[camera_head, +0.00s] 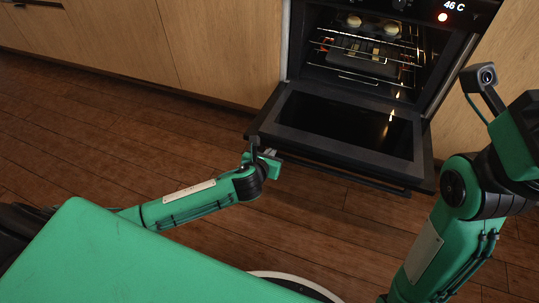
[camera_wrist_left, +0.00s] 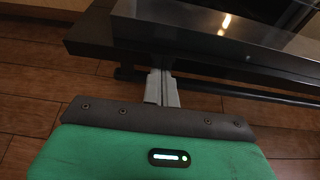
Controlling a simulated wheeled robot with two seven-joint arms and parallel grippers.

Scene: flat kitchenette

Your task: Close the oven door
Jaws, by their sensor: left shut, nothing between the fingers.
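The oven (camera_head: 368,55) has its door (camera_head: 341,128) folded down open, with the inside of the door facing up. The door's front edge and handle bar (camera_head: 345,172) point toward me. My left gripper (camera_head: 271,157) is at the left front corner of the door, low beside its edge. In the left wrist view the gripper (camera_wrist_left: 161,88) has its fingers together and empty, at or just under the edge of the door (camera_wrist_left: 215,50); I cannot tell whether they touch it. My right arm is at the right, and its fingers do not show.
Wooden cabinet fronts (camera_head: 215,45) stand on both sides of the oven. Inside the oven are racks with a tray (camera_head: 362,62) and some food. The wooden floor (camera_head: 130,130) in front is clear. The display above reads 46 C.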

